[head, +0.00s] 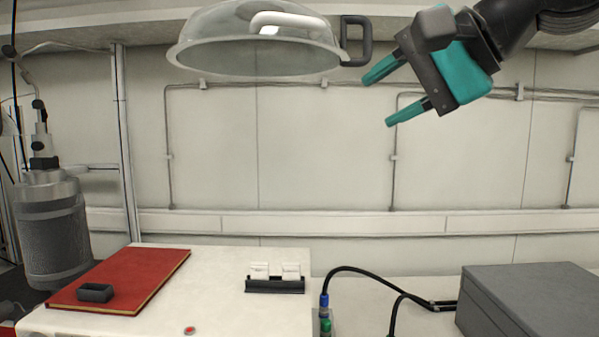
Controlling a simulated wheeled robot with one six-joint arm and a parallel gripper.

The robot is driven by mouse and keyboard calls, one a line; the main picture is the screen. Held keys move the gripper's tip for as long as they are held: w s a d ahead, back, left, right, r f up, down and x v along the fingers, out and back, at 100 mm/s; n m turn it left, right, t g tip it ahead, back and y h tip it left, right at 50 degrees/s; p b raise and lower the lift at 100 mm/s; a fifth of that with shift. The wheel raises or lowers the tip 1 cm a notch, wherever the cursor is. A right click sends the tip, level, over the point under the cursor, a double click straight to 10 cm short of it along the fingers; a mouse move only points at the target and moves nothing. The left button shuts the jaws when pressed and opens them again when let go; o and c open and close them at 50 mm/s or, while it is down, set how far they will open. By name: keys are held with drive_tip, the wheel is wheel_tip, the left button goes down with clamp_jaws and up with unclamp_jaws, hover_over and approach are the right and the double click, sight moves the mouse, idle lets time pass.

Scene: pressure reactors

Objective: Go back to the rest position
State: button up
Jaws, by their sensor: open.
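My gripper (383,98) is at the upper right, with teal fingers pointing left and slightly down. The fingers are apart and nothing is between them. It hangs high in front of the pale wall, well above the bench. My dark arm comes in from the top right corner. Just left of the fingers, in the picture, is a clear dome (255,45) with a dark side handle (356,41). The upper finger lies close below that handle; I cannot tell whether they touch.
A grey cylindrical vessel (52,225) hangs at the left. A white bench block (215,285) carries a red book (130,280), a small dark tray (95,292) and a dark holder (275,286) with white pieces. A grey box (535,300) and black cables (385,282) are at the right.

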drive_tip(key=s+d+f+n+g+h+b, duration=0.1)
drive_tip(key=s+f+n+g, duration=0.2)
drive_tip(key=f, duration=0.7)
drive_tip(key=s+d+f+n+g+h, duration=0.1)
drive_tip(key=s+f+n, duration=0.4)
drive_tip(key=f, duration=0.6)
drive_tip(key=s+d+f+n+g+h+b, duration=0.1)
drive_tip(key=s+f+n+g+h, duration=0.1)
drive_tip(key=s+f+n+g, duration=0.2)
drive_tip(key=s+f, duration=0.3)
drive_tip(key=f, duration=0.4)
drive_tip(key=shift+s+d+f+g+h+b, duration=0.15)
drive_tip(key=shift+s+f+g+h+b, duration=0.05)
drive_tip(key=shift+g+h+b, duration=0.1)
